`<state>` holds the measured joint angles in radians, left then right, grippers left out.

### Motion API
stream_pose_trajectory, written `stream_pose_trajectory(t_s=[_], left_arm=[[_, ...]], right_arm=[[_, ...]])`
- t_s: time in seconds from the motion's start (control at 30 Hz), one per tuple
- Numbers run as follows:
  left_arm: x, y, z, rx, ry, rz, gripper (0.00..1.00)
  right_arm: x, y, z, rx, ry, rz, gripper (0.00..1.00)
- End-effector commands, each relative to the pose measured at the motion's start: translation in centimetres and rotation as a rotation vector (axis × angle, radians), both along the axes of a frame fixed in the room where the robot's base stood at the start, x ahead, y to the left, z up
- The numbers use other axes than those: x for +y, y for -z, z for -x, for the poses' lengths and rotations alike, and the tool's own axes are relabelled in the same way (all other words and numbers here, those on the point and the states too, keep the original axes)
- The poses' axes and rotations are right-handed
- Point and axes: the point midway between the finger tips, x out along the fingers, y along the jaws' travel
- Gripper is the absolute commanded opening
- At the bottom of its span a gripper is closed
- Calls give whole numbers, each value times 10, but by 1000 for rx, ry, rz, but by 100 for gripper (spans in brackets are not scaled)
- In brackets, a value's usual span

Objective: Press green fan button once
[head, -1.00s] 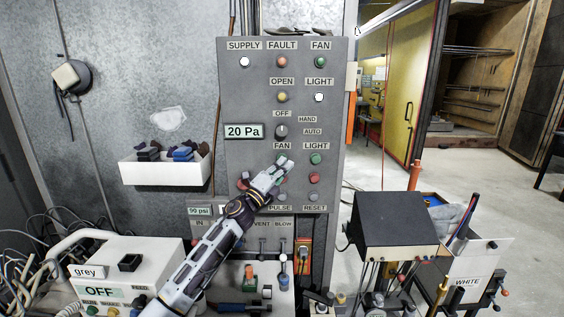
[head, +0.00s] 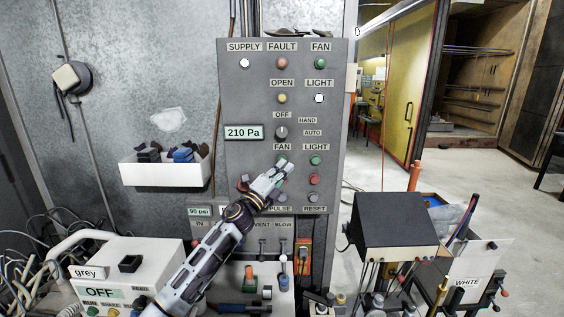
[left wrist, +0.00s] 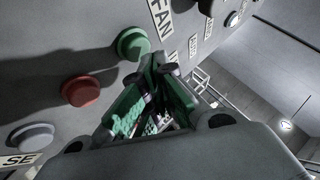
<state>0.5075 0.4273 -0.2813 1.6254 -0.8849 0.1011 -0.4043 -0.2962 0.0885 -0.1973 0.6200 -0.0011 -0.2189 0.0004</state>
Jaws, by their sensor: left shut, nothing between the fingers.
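The grey control panel (head: 235,90) stands in front of me. The green fan button (head: 282,159) sits just under the FAN label (head: 282,147), partly hidden by my left gripper (head: 287,166). In the left wrist view the green fan button (left wrist: 133,43) shows whole, left of my shut, empty fingers (left wrist: 160,68). The fingertips are close to it, and they appear apart from it. The red button (left wrist: 80,90) lies below it. The pressure display (head: 243,132) reads 210 Pa. My right gripper is not in view.
Another green button (head: 316,160), under LIGHT, is just right of my fingers, with a red button (head: 314,179) below. A selector knob (head: 281,132) is above. A white bin (head: 165,173) hangs left; a black-topped box (head: 395,222) stands right.

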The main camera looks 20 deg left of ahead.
Motion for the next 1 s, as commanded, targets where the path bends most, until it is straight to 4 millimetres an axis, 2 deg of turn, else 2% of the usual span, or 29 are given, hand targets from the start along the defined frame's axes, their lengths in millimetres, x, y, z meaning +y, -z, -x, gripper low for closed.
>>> stream_pose_trajectory(t_s=[0.57, 1.0], left_arm=[[-1, 1, 5, 1, 0, 0, 0], [-8, 0, 29, 1, 1, -1, 0]], right_arm=[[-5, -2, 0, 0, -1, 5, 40], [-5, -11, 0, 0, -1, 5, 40]])
